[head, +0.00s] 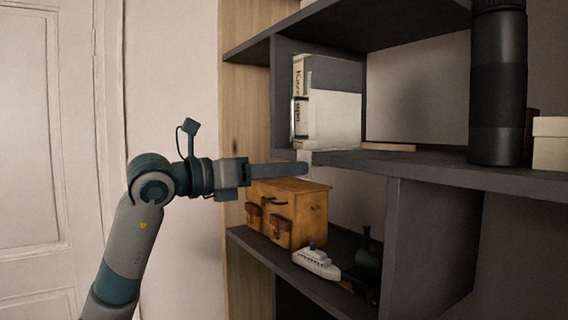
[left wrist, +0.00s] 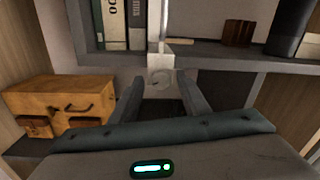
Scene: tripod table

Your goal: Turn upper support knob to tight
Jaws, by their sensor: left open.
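My left gripper (head: 304,169) reaches in from the left at the height of the middle shelf board. In the left wrist view its two fingers (left wrist: 160,92) are apart, with nothing held between them. A small pale grey block with a rounded face (left wrist: 160,78), which may be the support knob, shows between and just beyond the fingertips. It sits at the front of the shelf, below a thin pale upright (left wrist: 155,22). In the head view a small pale piece (head: 303,156) shows just above the fingertips. No knob marking is readable. My right gripper is not in view.
A dark shelf unit (head: 420,215) fills the right. Books (head: 330,118) and a black cylinder (head: 497,90) stand on the middle board. A tan case (head: 287,212) and toy boat (head: 316,262) sit below the gripper. The room left of the shelf is free.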

